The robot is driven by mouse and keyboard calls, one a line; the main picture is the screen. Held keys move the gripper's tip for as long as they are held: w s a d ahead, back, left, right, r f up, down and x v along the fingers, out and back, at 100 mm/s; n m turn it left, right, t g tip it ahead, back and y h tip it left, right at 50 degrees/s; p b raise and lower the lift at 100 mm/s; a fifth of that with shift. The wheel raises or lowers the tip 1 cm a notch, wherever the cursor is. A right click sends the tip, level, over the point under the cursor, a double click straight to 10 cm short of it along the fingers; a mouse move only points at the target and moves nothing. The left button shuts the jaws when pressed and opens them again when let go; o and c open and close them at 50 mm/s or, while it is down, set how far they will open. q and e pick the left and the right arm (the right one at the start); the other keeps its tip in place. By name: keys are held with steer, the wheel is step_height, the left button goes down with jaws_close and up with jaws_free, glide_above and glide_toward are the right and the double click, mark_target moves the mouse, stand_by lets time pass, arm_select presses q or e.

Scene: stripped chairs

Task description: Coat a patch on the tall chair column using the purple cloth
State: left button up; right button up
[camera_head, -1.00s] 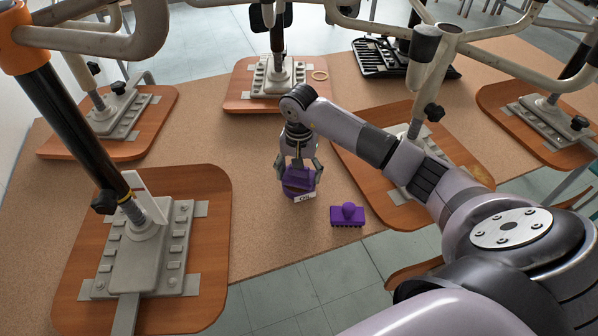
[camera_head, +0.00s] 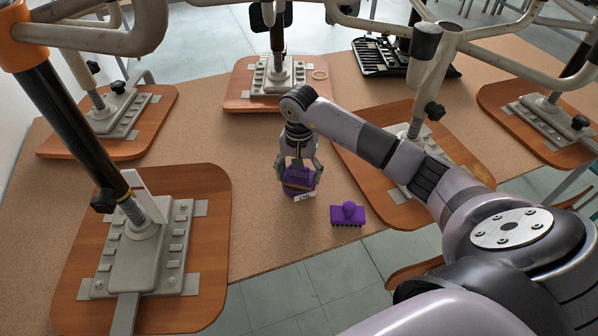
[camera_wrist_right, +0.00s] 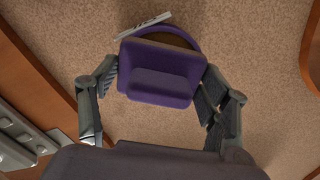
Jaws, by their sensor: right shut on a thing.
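My right gripper (camera_head: 299,170) is low over the near middle of the table, shut on a purple pad with a raised ridge, which looks like the purple cloth (camera_wrist_right: 158,86). A round purple container (camera_wrist_right: 192,38) with a brown inside and a white label shows just beyond the pad; whether they touch is unclear. The tall chair column (camera_head: 78,125), black with an orange top, rises tilted at the left from a grey plate (camera_head: 148,262) on a wooden board. A white flat piece (camera_head: 147,195) stands by its foot. My left gripper is out of view.
A purple block with a round knob (camera_head: 348,214) lies right of my gripper, near the table's front edge. Other upturned chair seats (camera_head: 262,100) with posts and tubes stand around. Cork table (camera_head: 245,150) is bare left of my gripper.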

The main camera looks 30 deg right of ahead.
steer(key=shift+d+r+p, duration=0.1)
steer(key=shift+r+p, duration=0.3)
steer(key=shift+r, duration=0.4)
steer(key=shift+r+p, duration=1.35)
steer(key=shift+r, duration=1.3)
